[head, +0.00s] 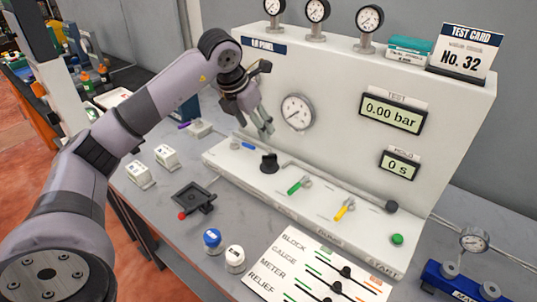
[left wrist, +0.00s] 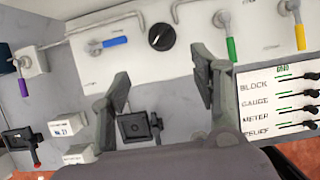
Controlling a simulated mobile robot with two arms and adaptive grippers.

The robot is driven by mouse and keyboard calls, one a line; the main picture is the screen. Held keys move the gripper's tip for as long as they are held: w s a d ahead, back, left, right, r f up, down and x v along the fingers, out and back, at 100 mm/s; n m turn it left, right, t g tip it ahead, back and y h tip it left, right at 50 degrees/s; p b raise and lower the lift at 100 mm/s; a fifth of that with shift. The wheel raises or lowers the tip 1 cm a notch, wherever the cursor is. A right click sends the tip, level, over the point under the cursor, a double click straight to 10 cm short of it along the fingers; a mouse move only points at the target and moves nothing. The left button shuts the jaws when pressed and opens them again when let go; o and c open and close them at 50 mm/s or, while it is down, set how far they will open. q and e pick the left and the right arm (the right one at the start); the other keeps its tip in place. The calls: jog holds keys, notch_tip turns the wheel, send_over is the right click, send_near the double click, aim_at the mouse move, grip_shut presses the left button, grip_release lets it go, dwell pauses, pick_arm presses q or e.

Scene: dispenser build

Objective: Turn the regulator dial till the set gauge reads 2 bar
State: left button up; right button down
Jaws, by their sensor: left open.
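The black regulator dial (head: 269,163) sits on the white panel's lower ledge, left of the green lever. It also shows in the left wrist view (left wrist: 162,37), just beyond the fingertips and between their lines. A round white gauge (head: 297,112) is on the panel's upright face above the dial; its reading is too small to tell, and I cannot tell whether it is the set gauge. My left gripper (head: 266,131) is open and empty, above and apart from the dial, left of the gauge. The fingers also show in the left wrist view (left wrist: 163,78). My right gripper is not in view.
Blue (left wrist: 115,42), green (head: 299,185) and yellow (head: 344,209) levers flank the dial on the ledge. The test display (head: 391,112) reads 0.00 bar. A test card (head: 464,51) says No. 32. A slider card (head: 318,268) lies in front.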

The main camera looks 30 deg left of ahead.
aim_at(268, 156)
pick_arm(q)
jog(key=p+x, duration=0.3)
jog(key=x, duration=1.1)
jog(key=shift+f, duration=0.3)
jog(key=shift+c, duration=0.3)
jog(key=c, duration=1.1)
